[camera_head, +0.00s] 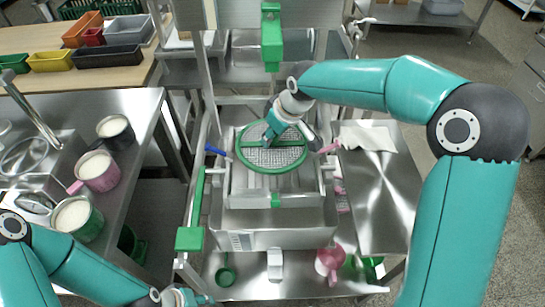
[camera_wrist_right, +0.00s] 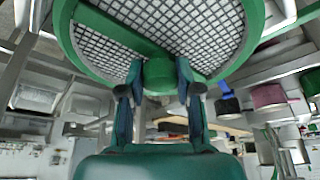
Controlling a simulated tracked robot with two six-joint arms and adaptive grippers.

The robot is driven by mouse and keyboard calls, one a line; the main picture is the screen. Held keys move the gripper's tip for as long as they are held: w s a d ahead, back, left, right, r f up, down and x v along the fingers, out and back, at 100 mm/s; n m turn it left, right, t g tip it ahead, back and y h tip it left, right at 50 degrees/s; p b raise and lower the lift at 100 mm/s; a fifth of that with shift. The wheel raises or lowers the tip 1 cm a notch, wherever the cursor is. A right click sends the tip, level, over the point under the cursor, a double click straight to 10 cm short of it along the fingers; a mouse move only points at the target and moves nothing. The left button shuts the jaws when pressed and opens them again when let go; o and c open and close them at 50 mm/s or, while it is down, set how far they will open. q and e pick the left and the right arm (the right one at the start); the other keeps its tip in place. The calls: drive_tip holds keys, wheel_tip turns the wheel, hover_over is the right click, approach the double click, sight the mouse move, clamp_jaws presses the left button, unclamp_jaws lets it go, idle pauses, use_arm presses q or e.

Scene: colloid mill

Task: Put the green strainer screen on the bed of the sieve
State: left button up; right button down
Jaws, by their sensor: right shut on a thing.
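The green strainer screen (camera_head: 290,157) is a round metal mesh with a green rim and a crossbar. It is over the back part of the metal sieve bed (camera_head: 275,185), and I cannot tell whether it touches it. My right gripper (camera_head: 274,137) is above the screen. In the right wrist view, the gripper (camera_wrist_right: 160,78) is shut on the crossbar of the strainer screen (camera_wrist_right: 115,47), with a finger on each side.
Blue (camera_head: 217,151) and pink (camera_head: 328,148) handles flank the sieve. A green column part (camera_head: 271,38) hangs behind it. A steel side table with a cloth (camera_head: 367,139) stands right. Cups of powder (camera_head: 98,171) stand on the left counter. A pink jug (camera_head: 329,262) sits on the lower shelf.

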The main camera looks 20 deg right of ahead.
sight(280, 149)
wheel_tip(280, 149, down, 9)
drive_tip(key=shift+r, duration=0.1)
idle(0.4)
drive_tip(key=c, duration=0.8)
unclamp_jaws()
drive_tip(key=v, duration=1.2)
drive_tip(key=shift+s, duration=0.15)
